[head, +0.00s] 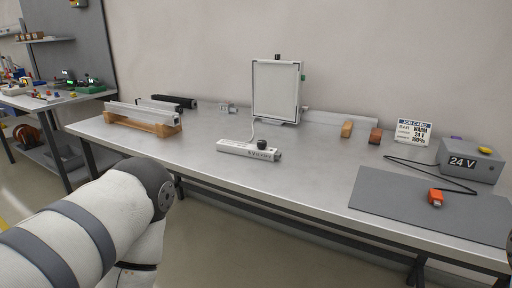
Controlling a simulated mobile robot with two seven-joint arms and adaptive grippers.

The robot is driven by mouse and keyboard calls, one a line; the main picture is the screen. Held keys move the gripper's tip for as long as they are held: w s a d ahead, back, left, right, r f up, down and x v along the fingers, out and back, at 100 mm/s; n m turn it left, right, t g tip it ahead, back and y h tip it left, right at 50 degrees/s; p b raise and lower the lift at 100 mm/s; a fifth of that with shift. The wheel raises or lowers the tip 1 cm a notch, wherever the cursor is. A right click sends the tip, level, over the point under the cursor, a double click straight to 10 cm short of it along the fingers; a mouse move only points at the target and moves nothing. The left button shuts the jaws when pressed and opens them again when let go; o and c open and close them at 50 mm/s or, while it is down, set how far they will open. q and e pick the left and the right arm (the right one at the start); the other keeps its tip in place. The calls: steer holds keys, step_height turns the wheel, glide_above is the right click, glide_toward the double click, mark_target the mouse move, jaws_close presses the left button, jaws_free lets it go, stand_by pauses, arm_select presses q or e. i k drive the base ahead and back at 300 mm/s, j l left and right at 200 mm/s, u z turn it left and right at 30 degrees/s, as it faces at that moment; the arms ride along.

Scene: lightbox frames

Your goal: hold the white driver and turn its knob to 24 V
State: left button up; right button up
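The white driver (247,150) is a long white bar lying on the steel table, left of the middle, with small dark print on its side that I cannot read. Its black knob (262,144) sits on top near the right end. The knob's setting is too small to read. A pale cable runs from the driver back toward the framed light panel (276,91). A white arm link of mine fills the lower left. Neither gripper shows in the head view, and nothing touches the driver.
A job card (413,132) reads WARM, 24 V, 100%. A grey box (470,160) marked 24 V stands at the right, with a grey mat (400,205) and an orange connector (435,197). Metal rails on a wooden rack (145,125) stand left. Bare table surrounds the driver.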

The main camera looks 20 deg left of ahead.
mark_target(261, 144)
steer(key=i+j+z, duration=0.1)
steer(key=j, duration=0.25)
steer(key=i+j, duration=0.25)
steer(key=i+j+z, duration=0.15)
steer(key=j, duration=0.3)
steer(key=i+j, duration=0.2)
steer(key=j, duration=0.2)
steer(key=i+j+z, duration=0.15)
steer(key=j, duration=0.2)
steer(key=i+j, duration=0.15)
steer(key=j, duration=0.25)
steer(key=z, duration=0.05)
